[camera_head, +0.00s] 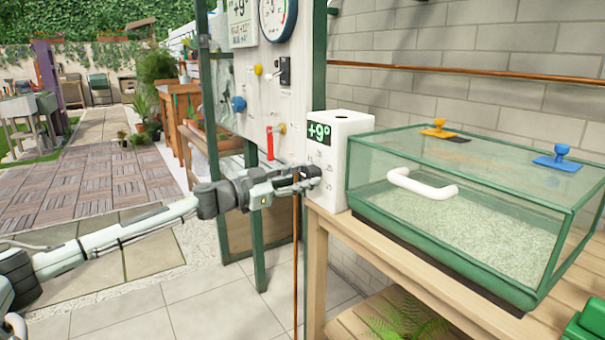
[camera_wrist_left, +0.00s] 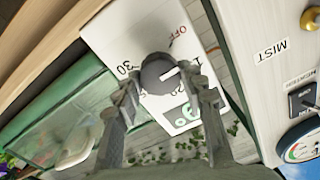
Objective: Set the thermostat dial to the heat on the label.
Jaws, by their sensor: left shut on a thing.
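The thermostat is a white box (camera_head: 343,150) with a dark display reading +9°. It stands on the wooden bench beside the glass case. Its grey round dial (camera_wrist_left: 159,73) shows in the left wrist view, with a white pointer line toward the right finger. Around it are OFF, 30 and other marks partly covered by the fingers. My left gripper (camera_head: 308,177) is at the box's front face, its fingers shut on the dial; it also shows in the left wrist view (camera_wrist_left: 160,95).
The glass case (camera_head: 460,200) with gravel and a white handle (camera_head: 422,186) stands right of the box. The upright board (camera_head: 262,90) carries a gauge (camera_head: 277,17), coloured knobs and a red lever (camera_head: 270,143), close behind my left arm. Paving lies open at left.

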